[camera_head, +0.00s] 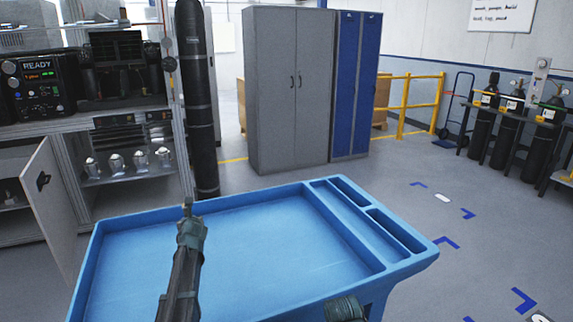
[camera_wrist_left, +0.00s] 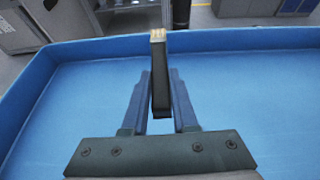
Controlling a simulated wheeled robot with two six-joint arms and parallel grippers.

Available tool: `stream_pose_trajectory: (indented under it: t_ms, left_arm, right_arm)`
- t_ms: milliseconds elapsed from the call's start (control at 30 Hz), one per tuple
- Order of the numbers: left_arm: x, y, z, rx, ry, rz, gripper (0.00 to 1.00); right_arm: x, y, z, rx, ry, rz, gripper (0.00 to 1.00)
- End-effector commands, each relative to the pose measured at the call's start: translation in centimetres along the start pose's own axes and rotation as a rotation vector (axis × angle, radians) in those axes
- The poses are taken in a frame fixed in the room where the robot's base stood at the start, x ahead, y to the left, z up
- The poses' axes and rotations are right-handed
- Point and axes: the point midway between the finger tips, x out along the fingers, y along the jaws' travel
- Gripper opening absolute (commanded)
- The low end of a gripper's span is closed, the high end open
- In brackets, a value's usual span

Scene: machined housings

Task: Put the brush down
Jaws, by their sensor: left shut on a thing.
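The brush (camera_wrist_left: 159,58) is a dark, narrow bar with a tan, bristle-like end in the left wrist view. My left gripper (camera_wrist_left: 160,82) is shut on it, with one finger on each side. The brush's tan end points away from the gripper. In the head view the brush (camera_head: 187,208) shows as a small tip beyond my left gripper (camera_head: 190,228). Both appear over the left part of the blue tray top (camera_head: 270,229) of a cart. Whether the brush touches the tray cannot be told. My right gripper's fingers do not show.
The blue tray has a raised rim (camera_head: 100,250) and narrow compartments (camera_head: 362,222) at its right end. Its wide floor looks empty. A dark green part, likely of my right arm, shows at the bottom edge. A bench with equipment (camera_head: 35,85) and grey cabinets (camera_head: 290,90) stand behind.

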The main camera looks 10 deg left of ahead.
Motion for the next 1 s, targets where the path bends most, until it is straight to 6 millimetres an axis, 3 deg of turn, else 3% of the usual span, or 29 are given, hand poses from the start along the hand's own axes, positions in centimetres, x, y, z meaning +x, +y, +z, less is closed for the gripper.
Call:
stream_pose_trajectory:
  t_ms: [33,300,500,867,900,1000]
  left_arm:
    - [-0.6,0.0,1.4,0.0,0.0,0.0,0.0]
    - [-2.8,0.0,6.6,0.0,0.0,0.0,0.0]
    - [-4.0,0.0,9.7,0.0,0.0,0.0,0.0]
    - [-4.1,0.0,9.8,0.0,0.0,0.0,0.0]
    - [-4.1,0.0,9.8,0.0,0.0,0.0,0.0]
    - [-4.1,0.0,9.8,0.0,0.0,0.0,0.0]
  right_arm:
    - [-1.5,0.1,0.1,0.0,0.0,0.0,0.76]
    - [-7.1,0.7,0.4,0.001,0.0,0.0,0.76]
    - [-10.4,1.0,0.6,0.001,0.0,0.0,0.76]
    - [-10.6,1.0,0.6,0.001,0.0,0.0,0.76]
    - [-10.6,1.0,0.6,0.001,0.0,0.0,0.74]
    - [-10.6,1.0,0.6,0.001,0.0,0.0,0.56]
